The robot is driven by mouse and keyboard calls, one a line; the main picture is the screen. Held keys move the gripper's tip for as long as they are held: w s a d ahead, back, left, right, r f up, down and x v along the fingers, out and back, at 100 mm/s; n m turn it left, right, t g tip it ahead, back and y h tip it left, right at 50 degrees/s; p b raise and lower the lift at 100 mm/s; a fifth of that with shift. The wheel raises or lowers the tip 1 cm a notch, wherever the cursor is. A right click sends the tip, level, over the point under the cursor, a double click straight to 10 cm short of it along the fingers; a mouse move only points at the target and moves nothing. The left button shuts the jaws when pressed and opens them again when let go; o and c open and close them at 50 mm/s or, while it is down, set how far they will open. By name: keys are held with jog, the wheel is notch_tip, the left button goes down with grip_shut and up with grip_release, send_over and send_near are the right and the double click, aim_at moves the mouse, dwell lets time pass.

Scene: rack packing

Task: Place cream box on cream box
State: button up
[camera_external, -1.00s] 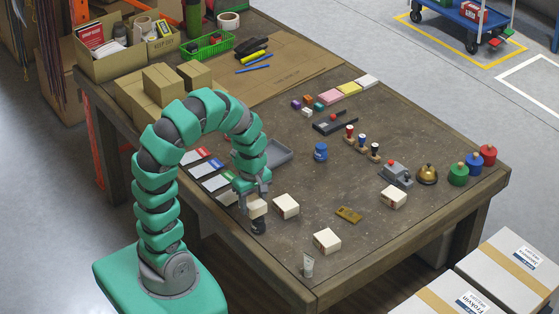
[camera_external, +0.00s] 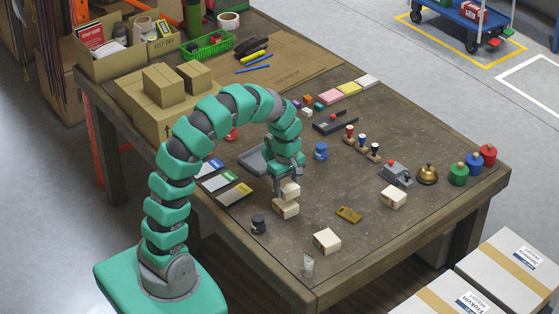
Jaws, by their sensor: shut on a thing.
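My gripper (camera_external: 288,182) is shut on a small cream box (camera_external: 290,192), with the fingers pointing down from the bent green arm. The held box is right above another cream box (camera_external: 285,209) on the table and overlaps it in the picture. I cannot tell whether the two touch or a thin gap lies between them. Another cream box (camera_external: 327,241) lies near the front edge, and one more cream box (camera_external: 393,197) lies farther right beside the grey device.
A dark jar (camera_external: 258,225) stands to the left and a yellow-brown card (camera_external: 348,214) lies to the right. A blue jar (camera_external: 320,152) and several stamps (camera_external: 361,143) stand behind. A small white tube (camera_external: 308,265) stands at the front edge of the table (camera_external: 425,225).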

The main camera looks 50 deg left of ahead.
jog(key=shift+f, duration=1.7)
jog(key=shift+f, duration=0.1)
jog(key=o, duration=1)
notch_tip(320, 180, up, 12)
jog(key=shift+r+p, duration=0.15)
jog(key=shift+p, duration=0.35)
jog(key=w+d+r+m+t, duration=0.1)
jog(key=w+r+m+t, duration=0.15)
jog(key=r, duration=0.45)
jog(key=w+r+m+t, duration=0.2)
jog(key=r+m+t, duration=0.15)
jog(key=r, duration=0.35)
notch_tip(320, 180, up, 23)
jog(key=m+t, duration=0.6)
jog(key=m, duration=0.2)
send_over(286, 184)
jog(key=w+d, duration=0.2)
jog(key=d, duration=0.2)
jog(key=s+r+m+t, duration=0.3)
jog(key=r+m, duration=0.1)
jog(key=r, duration=0.5)
jog(key=shift+s+d+r, duration=0.15)
jog(key=shift+s+d, duration=0.2)
jog(key=shift+s, duration=0.05)
